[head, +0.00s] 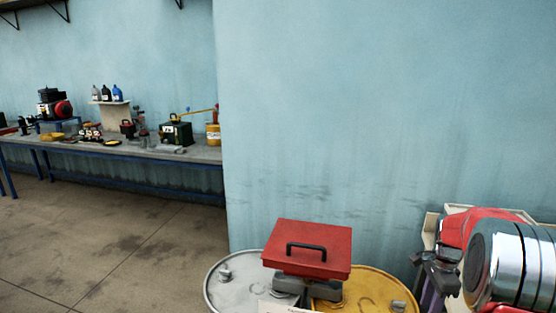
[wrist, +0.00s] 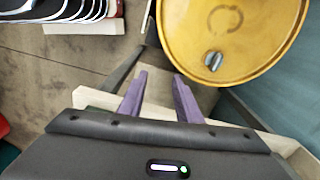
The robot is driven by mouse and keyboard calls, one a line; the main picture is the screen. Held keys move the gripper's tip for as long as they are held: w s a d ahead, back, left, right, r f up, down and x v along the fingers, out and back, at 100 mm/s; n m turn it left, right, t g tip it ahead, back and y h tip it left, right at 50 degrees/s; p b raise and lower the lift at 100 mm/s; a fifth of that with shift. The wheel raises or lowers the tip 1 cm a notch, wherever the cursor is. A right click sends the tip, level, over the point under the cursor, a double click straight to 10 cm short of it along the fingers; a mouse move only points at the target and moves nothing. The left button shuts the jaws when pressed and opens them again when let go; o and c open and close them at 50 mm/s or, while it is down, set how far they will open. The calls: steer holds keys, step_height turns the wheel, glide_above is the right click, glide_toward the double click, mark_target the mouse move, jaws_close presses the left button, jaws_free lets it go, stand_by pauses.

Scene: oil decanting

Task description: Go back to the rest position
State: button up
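My gripper (wrist: 159,78) shows in the wrist view with its two purple fingers apart and nothing between them. In the head view my gripper (head: 432,298) is at the lower right, pointing down, to the right of the yellow drum (head: 370,287). In the wrist view the yellow drum (wrist: 225,20) lies beyond the fingertips, up and to the right, with a metal cap on its lid. My gripper is apart from the drum's lid. A pale frame or crate edge (wrist: 262,122) runs beneath the gripper and is partly hidden by it.
A grey drum (head: 230,290) stands left of the yellow one. A red lid with a black handle (head: 306,250) sits above and between the drums. A blue-legged workbench (head: 75,152) with tools and bottles stands at the back left. The floor (head: 110,240) before it is clear.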

steer(key=s+a+r+n+t, duration=0.2)
steer(key=s+a+r+n, duration=0.6)
steer(key=s+a, duration=0.5)
steer(key=s+a+r+n+t, duration=0.3)
steer(key=s+a+r+n, duration=0.6)
steer(key=s+a+n, duration=0.2)
steer(key=s+a, duration=0.2)
steer(key=a, duration=0.1)
steer(key=shift+s+r+t, duration=0.15)
steer(key=shift+r+t, duration=0.1)
steer(key=shift+t, duration=0.05)
stand_by(2.2)
